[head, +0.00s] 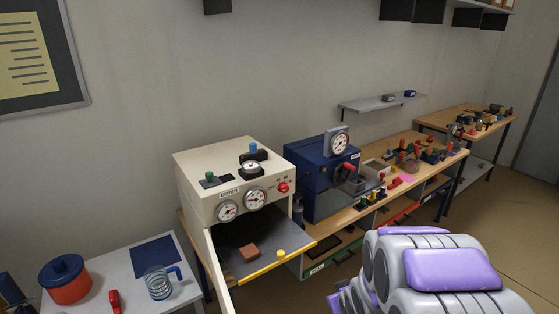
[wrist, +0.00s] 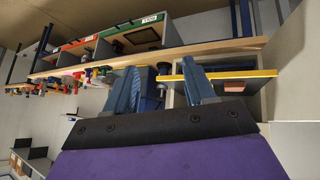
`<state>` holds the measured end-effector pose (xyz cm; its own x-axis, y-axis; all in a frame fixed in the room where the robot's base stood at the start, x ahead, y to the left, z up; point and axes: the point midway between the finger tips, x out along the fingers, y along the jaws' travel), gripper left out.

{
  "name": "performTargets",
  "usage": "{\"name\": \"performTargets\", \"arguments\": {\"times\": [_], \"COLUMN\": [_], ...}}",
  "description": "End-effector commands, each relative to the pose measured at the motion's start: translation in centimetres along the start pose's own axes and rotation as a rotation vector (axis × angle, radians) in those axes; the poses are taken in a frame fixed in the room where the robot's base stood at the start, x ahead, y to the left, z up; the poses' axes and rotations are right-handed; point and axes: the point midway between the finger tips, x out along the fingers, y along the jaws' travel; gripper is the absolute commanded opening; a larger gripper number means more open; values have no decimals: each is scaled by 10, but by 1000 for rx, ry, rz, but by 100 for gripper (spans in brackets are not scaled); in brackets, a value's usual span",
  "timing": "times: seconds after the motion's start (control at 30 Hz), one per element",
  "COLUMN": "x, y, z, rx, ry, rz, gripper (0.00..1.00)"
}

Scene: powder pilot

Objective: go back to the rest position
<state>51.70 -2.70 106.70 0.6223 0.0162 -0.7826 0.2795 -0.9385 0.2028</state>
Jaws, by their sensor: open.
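My gripper (wrist: 161,88) shows in the wrist view with its two blue-grey fingers apart and nothing between them. The wrist view is turned over, with the bench and its shelves across the top. In the head view my grey and purple arm (head: 440,270) fills the lower right, and the fingers cannot be made out there. The arm is in front of the bench, to the right of the cream dryer.
The cream dryer (head: 215,176) has its door open, with a brown block (head: 249,252) on its dark tray, edged yellow. A blue machine (head: 312,182) stands beside it on the wooden bench (head: 398,197). A white table (head: 188,290) holds a red pot (head: 64,280). Floor at right is clear.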

Motion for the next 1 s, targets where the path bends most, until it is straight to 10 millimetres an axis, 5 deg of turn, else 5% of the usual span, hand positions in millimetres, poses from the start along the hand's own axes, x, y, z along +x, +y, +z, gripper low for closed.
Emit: {"name": "performTargets", "arguments": {"times": [0.33,0.7,1.0], "x": [-107,-240,-303], "y": [-7,-62,-96], "z": [55,131,171], "rx": [141,293,336], "ry": [-327,-659,-816], "rz": [25,-58,-126], "gripper": [54,54,54]}}
